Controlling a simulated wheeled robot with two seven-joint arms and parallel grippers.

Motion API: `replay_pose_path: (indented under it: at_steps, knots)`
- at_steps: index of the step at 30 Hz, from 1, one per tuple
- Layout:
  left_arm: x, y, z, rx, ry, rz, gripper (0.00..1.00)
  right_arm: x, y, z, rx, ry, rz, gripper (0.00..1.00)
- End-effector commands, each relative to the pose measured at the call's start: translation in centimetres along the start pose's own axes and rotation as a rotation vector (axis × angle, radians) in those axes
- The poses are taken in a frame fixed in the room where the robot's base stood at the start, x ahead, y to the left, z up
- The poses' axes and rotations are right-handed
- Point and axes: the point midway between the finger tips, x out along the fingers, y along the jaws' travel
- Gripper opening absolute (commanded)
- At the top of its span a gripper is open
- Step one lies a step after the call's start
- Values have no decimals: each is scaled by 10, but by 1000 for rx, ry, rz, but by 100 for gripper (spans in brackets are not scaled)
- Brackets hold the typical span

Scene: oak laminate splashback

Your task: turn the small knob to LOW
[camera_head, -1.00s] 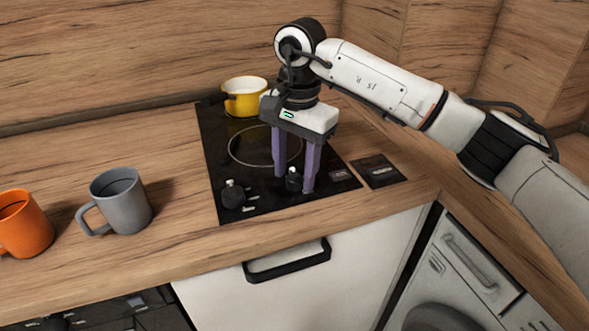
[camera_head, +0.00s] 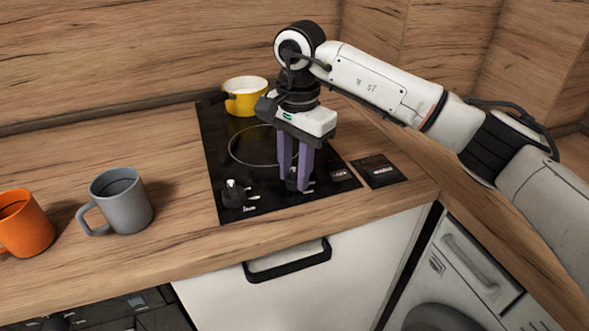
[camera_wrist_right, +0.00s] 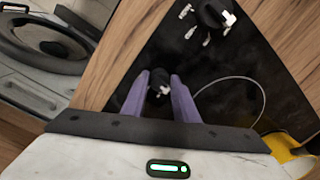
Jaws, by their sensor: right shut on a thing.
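The small knob (camera_wrist_right: 159,88) is black with a pale pointer and stands on the front right of the black hob (camera_head: 225,150). My right gripper (camera_head: 296,184) points down over it with its purple fingers on either side, shut on the knob. In the head view the fingers hide most of the knob. The right wrist view shows the knob between the fingertips (camera_wrist_right: 160,84). The knob's label cannot be read. A larger black knob (camera_head: 233,195) sits to the left on the hob, and it also shows in the right wrist view (camera_wrist_right: 212,14). My left gripper is out of view.
A yellow pot (camera_head: 245,98) stands at the back of the hob. A grey mug (camera_head: 122,203) and an orange mug (camera_head: 24,226) stand on the counter to the left. A dark plate (camera_head: 379,171) lies right of the hob. The front counter strip is clear.

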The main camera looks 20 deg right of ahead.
Motion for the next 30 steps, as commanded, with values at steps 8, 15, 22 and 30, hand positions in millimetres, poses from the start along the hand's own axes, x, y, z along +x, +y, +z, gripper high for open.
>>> replay_pose_path:
  at_steps: [8, 15, 22, 30]
  knots:
    - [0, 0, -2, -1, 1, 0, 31, 0, 0, 0, 213, 10, 2, 4]
    - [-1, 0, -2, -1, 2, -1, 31, 0, 0, 0, 428, 20, 2, 4]
    - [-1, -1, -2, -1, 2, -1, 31, 0, 0, 0, 603, 28, 3, 4]
    - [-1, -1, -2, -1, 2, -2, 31, 0, 0, 1, 734, 34, 3, 4]
